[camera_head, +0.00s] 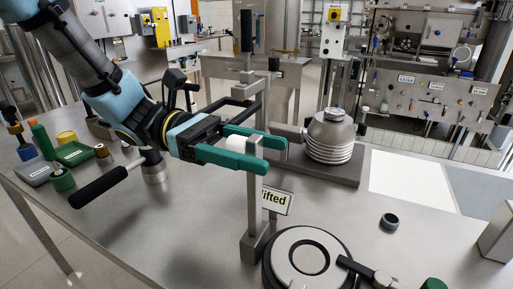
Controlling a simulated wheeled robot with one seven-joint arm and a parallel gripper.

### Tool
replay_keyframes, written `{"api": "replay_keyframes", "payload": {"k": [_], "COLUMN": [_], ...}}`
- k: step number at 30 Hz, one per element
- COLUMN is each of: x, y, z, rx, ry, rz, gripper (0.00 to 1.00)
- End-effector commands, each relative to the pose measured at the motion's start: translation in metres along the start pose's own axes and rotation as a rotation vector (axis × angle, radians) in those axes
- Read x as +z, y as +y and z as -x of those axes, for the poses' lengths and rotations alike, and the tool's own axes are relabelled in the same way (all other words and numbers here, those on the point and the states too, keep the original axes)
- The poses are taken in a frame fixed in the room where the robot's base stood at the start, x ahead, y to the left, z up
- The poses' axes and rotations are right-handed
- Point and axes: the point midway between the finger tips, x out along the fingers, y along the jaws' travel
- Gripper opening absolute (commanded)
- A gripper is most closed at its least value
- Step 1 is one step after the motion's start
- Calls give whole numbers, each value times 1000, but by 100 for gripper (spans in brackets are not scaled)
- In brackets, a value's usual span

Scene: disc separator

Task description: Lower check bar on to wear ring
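The wear ring (291,258) is a pale flat ring on a dark round base at the front, right of the post's foot. I cannot tell for sure which part is the check bar; a dark bar (365,268) reaches the ring's right edge. My gripper (275,156) has teal fingers, held apart and pointing right, at an upright metal post (254,205). A white cylinder (236,144) sits between the fingers; whether they press on it is unclear. A sign reading "lifted" (277,200) stands beside the post, its left end hidden by it.
A grey ribbed dome (330,137) stands on a plate behind my gripper. A black-handled lever (98,187) sticks out left. Green trays (74,153) and small parts are at the left. A small dark ring (389,221) lies right, near a white sheet (410,181). Bare tabletop surrounds it.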

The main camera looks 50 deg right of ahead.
Motion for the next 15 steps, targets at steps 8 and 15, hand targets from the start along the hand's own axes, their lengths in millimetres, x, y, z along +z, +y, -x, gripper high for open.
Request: {"api": "replay_keyframes", "payload": {"k": [8, 15], "x": [0, 0], "y": [0, 0], "z": [0, 0], "rx": [0, 0], "ry": [0, 0], "rz": [0, 0], "gripper": [32, 5]}}
